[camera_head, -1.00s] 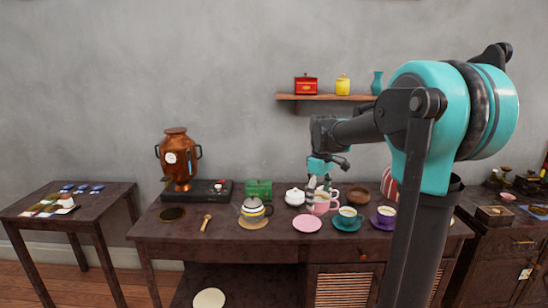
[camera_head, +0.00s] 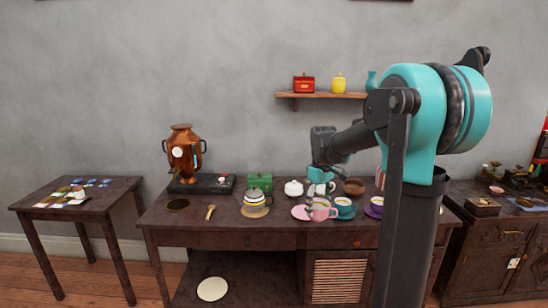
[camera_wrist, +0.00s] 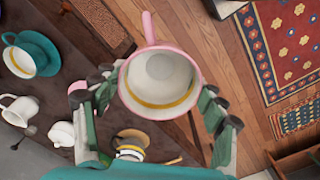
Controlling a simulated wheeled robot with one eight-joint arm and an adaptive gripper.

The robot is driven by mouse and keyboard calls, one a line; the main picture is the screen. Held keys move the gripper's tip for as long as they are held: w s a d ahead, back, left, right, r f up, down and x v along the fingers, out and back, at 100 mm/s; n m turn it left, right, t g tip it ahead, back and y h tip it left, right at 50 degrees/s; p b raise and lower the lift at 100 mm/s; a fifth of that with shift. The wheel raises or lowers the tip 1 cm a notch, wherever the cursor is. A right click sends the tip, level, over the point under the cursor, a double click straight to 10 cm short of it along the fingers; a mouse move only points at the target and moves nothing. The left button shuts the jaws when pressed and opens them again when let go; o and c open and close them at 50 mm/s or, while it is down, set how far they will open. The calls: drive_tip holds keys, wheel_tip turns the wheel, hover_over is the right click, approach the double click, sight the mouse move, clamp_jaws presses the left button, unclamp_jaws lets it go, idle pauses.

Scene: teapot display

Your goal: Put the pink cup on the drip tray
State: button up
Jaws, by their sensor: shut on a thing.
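The pink cup (camera_head: 322,212) is held by my gripper (camera_head: 317,191), near the table's front edge and partly in front of the pink saucer (camera_head: 299,213). In the wrist view the pink-rimmed cup (camera_wrist: 160,80) sits between the fingers of my gripper (camera_wrist: 155,108), its mouth facing the camera and its handle pointing up in the picture. A yellow ring shows inside it. A dark round disc, which looks like the drip tray (camera_head: 178,205), lies empty on the table in front of the copper samovar (camera_head: 183,150), far to the left of my gripper.
A wooden spoon (camera_head: 210,212) and a striped teapot (camera_head: 257,203) on a tan mat stand between the cup and the disc. A teal cup (camera_head: 344,207), a white pot (camera_head: 294,188) and a brown bowl (camera_head: 354,187) are close by. A green box (camera_head: 260,182) stands behind.

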drive_tip(key=w+d+f+m, duration=0.1)
drive_tip(key=f+m, duration=0.3)
drive_tip(key=f, duration=0.8)
drive_tip(key=w+d+f+m, duration=0.1)
drive_tip(key=f+m, duration=0.3)
drive_tip(key=f, duration=0.8)
drive_tip(key=shift+d, duration=0.8)
drive_tip(key=shift+r, duration=0.1)
